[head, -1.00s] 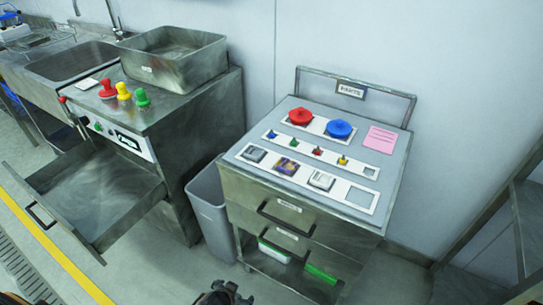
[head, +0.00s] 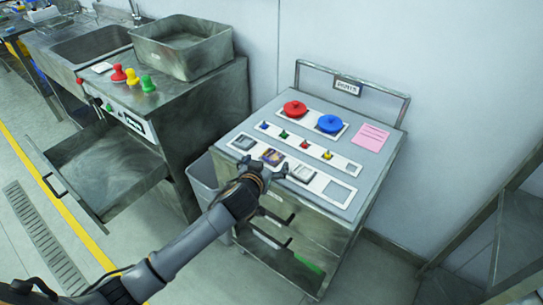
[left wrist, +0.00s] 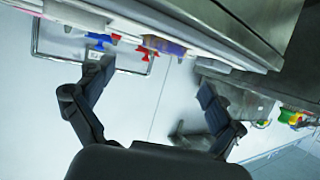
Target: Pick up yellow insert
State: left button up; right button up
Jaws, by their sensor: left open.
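The small yellow insert (head: 327,155) stands at the right end of a row of small coloured inserts on the grey top of the parts cart (head: 372,168). My left gripper (head: 268,168) is open and empty at the cart's front edge, in front of the purple-and-yellow box and left of the yellow insert, apart from it. The left wrist view shows its two spread fingers (left wrist: 155,78) with the cart edge, tilted, along the top. I cannot tell the insert for certain there. My right gripper is not in view.
Red (head: 295,108) and blue (head: 330,124) knobbed discs stand behind the inserts. Boxes, including a purple one (head: 272,157), sit along the front strip. A grey bin (head: 203,180) stands left of the cart. The steel cabinet's drawer (head: 110,165) is open.

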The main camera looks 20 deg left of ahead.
aim_at(274, 152)
pick_arm(q)
jog(key=shift+w+d+f, duration=0.1)
jog(key=shift+w+f, duration=0.15)
jog(key=shift+w, duration=0.35)
jog(key=shift+w+f, duration=0.25)
jog(key=shift+w, duration=0.25)
jog(key=x, duration=0.4)
jog(key=shift+a+f+p, duration=0.2)
jog(key=shift+f+p, duration=0.05)
jog(key=shift+p, duration=0.15)
jog(key=shift+s, duration=0.1)
jog(key=c, duration=1.3)
